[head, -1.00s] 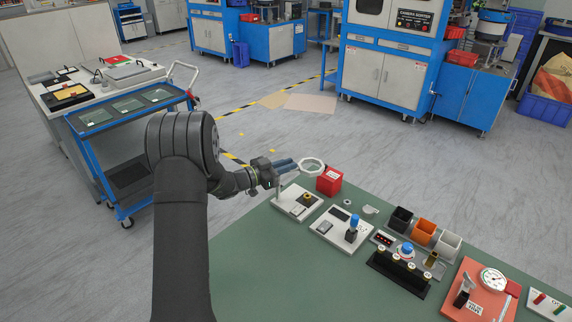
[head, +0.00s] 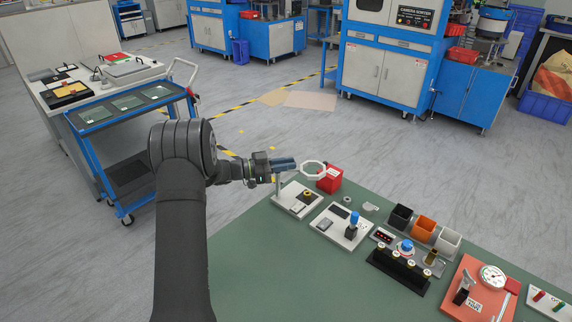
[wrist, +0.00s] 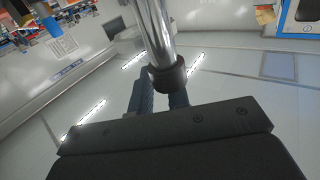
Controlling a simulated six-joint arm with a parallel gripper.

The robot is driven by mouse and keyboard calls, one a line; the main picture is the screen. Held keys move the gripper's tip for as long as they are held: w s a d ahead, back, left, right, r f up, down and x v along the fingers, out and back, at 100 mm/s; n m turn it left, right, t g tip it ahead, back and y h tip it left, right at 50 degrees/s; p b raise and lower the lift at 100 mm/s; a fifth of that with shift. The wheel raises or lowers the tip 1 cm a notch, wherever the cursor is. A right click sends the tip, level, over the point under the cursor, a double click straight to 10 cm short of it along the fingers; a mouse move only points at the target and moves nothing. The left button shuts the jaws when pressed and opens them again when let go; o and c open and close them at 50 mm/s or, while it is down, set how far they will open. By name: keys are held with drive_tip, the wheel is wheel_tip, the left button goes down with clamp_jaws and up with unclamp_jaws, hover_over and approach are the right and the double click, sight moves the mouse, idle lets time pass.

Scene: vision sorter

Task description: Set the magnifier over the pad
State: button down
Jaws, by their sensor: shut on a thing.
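The magnifier (head: 324,166), a pale ring lens, stands out to the right of my gripper (head: 294,163). It hangs at the height of the red box, in front of it in the picture. A thin post (head: 278,186) rises from a white base (head: 292,207) below my gripper. A small dark pad (head: 307,194) with a yellow spot lies on that base, lower in the picture than the ring. In the wrist view my fingers (wrist: 160,92) are shut around a shiny metal bar (wrist: 155,32) with a dark collar (wrist: 169,76). The bar's far end is out of view.
A red box (head: 330,181) stands close behind the ring. To the right are a white unit with a blue knob (head: 354,218), several small bins (head: 424,231) and a red plate with a dial (head: 493,279). The green table's front left part (head: 260,265) is clear.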

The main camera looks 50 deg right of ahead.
drive_tip(key=c, duration=1.4)
unclamp_jaws()
drive_tip(key=shift+o, duration=0.2)
drive_tip(key=shift+a, duration=0.15)
drive_tip(key=v, duration=1.7)
drive_tip(key=shift+r, duration=0.1)
drive_tip(key=x, duration=1.7)
